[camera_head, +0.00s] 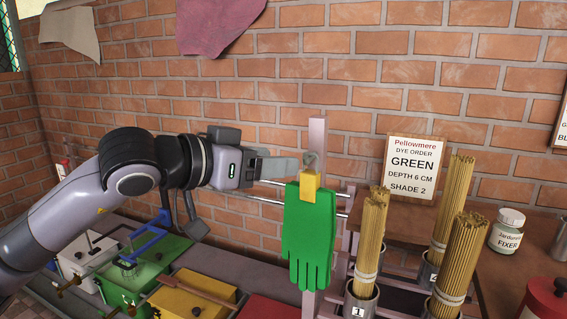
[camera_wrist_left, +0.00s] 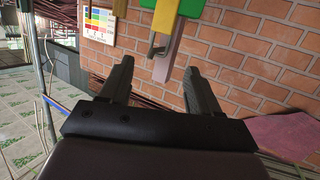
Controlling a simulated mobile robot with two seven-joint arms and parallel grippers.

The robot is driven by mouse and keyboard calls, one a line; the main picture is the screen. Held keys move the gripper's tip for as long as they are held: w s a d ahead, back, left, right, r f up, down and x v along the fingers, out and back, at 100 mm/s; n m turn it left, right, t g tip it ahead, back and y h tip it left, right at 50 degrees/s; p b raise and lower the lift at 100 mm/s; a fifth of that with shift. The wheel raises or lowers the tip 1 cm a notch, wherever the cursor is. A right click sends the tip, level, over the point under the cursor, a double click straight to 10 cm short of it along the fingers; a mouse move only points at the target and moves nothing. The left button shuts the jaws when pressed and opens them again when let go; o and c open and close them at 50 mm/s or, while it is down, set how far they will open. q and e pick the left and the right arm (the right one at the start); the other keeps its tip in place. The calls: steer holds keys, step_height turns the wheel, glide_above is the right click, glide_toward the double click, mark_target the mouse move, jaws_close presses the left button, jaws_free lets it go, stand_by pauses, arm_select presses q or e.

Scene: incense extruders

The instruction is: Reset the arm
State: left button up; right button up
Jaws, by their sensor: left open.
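My left gripper (camera_head: 288,167) comes in from the left, raised beside the top of a wooden post (camera_head: 317,135). In the left wrist view its two fingers (camera_wrist_left: 160,75) are spread apart with nothing between them. A green glove (camera_head: 308,238) hangs at the post from a yellow clip (camera_head: 310,186), under a grey hook. The fingertips are near the hook and clip; the wrist view shows the yellow clip (camera_wrist_left: 165,14) beyond the fingers, apart from them. My right gripper is in neither view.
Bundles of sticks (camera_head: 370,243) stand in numbered metal cups at the right. A dye order sign (camera_head: 411,167) reads GREEN. A fixer jar (camera_head: 507,231) and a red pot (camera_head: 545,300) are on the bench. White, green and yellow boxes (camera_head: 190,300) stand below my left arm.

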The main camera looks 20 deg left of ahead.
arm_select(q)
steer(key=s+d+f+n+g+h, duration=0.25)
steer(key=d+f+n+h, duration=0.3)
steer(key=n, duration=0.45)
steer(key=s+d+f+n+g+h, duration=0.2)
steer(key=s+d+f+n+h, duration=0.3)
steer(key=n, duration=0.6)
steer(key=a+f+m+t+y, duration=0.25)
steer(key=f+m+y, duration=0.25)
steer(key=f+m, duration=0.4)
steer(key=a+f+m+t+y, duration=0.2)
steer(key=a+f+m+y, duration=0.3)
steer(key=m, duration=0.6)
steer(key=a+f+m+t+y, duration=0.2)
steer(key=f+m+t+y, duration=0.15)
steer(key=f+m, duration=0.55)
steer(key=s+f+n+g+y+p, duration=0.1)
steer(key=s+f+n+g+y, duration=0.1)
steer(key=s+f+n+g, duration=0.75)
steer(key=s+a+r+n+t+p, duration=0.1)
steer(key=s+r+t+p, duration=0.2)
steer(key=r+p, duration=0.4)
steer(key=p, duration=0.6)
steer(key=shift+s+a, duration=0.15)
steer(key=shift+a, duration=0.15)
